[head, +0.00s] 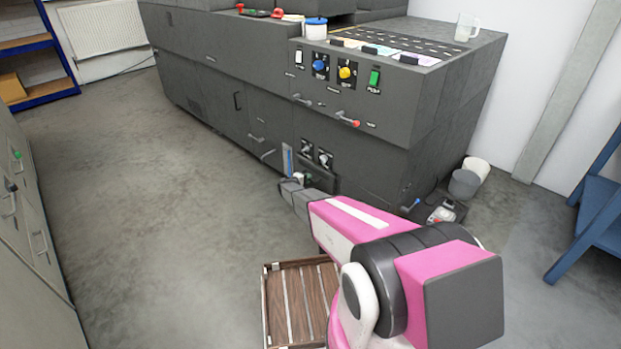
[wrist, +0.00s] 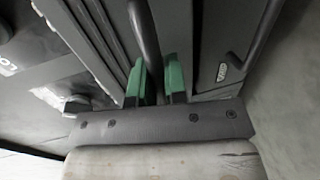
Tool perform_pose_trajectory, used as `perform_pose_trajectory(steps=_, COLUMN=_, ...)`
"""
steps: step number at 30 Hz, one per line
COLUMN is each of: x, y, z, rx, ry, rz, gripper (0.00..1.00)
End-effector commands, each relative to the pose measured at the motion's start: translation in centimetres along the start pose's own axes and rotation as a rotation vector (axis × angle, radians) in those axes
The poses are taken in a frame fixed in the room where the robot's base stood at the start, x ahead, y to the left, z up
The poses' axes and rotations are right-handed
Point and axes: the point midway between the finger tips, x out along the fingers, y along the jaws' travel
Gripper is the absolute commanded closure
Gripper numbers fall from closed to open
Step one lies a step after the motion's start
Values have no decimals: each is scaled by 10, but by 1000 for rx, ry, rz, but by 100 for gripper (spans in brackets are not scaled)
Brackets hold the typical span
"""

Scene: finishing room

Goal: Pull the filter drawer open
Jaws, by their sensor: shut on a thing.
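The dark grey machine (head: 225,80) stands across the head view. Low on its front, a dark drawer front (head: 322,182) shows just beyond my gripper (head: 298,186); it seems to be the filter drawer, and I cannot tell whether it stands out from the machine. In the wrist view, a dark bar handle (wrist: 145,35) runs between the green-padded fingers of my gripper (wrist: 158,82). The gripper is shut on this handle. My arm hides part of the machine's lower front in the head view.
A slatted wooden crate (head: 302,262) stands on the floor beside my arm. Two buckets (head: 464,184) stand at the machine's right end. A blue stand (head: 595,215) is at the right and a grey cabinet (head: 25,215) at the left. The floor left of the machine is clear.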

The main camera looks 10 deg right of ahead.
Motion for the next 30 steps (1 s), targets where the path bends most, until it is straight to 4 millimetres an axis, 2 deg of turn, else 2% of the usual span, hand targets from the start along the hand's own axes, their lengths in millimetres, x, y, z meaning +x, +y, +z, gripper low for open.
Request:
perform_pose_trajectory(steps=18, x=-162, y=-34, z=1, rx=-1, ry=1, rz=-2, gripper=100)
perform_pose_trajectory(steps=24, x=-206, y=-43, z=1, rx=0, ry=1, rz=-2, gripper=100)
perform_pose_trajectory(steps=30, x=-235, y=-49, z=1, rx=1, ry=0, rz=-2, gripper=100)
